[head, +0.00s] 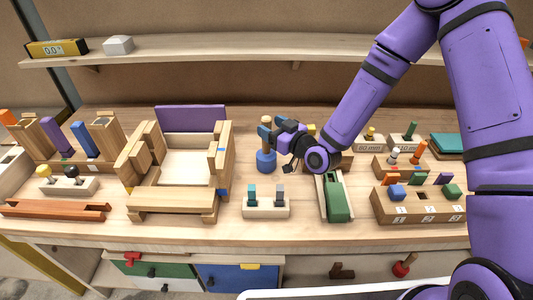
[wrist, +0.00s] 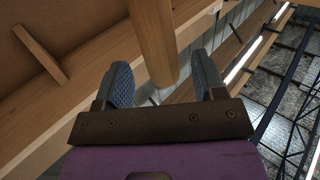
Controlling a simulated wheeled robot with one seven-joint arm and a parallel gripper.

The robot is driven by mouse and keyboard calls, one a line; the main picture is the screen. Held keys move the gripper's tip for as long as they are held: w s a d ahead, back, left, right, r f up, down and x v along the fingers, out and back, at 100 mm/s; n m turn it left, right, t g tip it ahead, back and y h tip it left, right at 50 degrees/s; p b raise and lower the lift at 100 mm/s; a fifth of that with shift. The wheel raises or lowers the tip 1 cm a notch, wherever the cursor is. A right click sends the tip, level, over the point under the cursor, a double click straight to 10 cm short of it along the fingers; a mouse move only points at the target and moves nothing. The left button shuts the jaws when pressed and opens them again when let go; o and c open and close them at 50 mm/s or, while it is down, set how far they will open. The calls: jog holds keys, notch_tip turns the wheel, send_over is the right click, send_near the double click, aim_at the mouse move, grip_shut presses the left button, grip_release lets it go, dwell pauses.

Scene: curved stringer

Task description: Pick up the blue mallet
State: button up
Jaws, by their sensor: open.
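The blue mallet (head: 265,161) stands head down on the workbench, with its blue head at the bottom and its wooden handle upright. My gripper (head: 271,131) is level with the upper part of the handle, well above the blue head. In the wrist view my gripper (wrist: 160,72) is open, with two blue textured fingertips spread apart. The wooden handle (wrist: 154,38) shows in the gap between the fingers, with clear space on either side. The head view does not show clearly how deep the handle sits between the fingers, which partly hide it. The mallet head is out of the wrist view.
A wooden box frame with a purple back panel (head: 191,118) stands left of the mallet. A shelf (head: 220,48) runs behind.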

aim_at(262, 122)
jog(key=x, duration=0.4)
jog(key=shift+a+f, duration=0.1)
jog(key=shift+a, duration=0.05)
jog(key=shift+c, duration=0.3)
grip_shut()
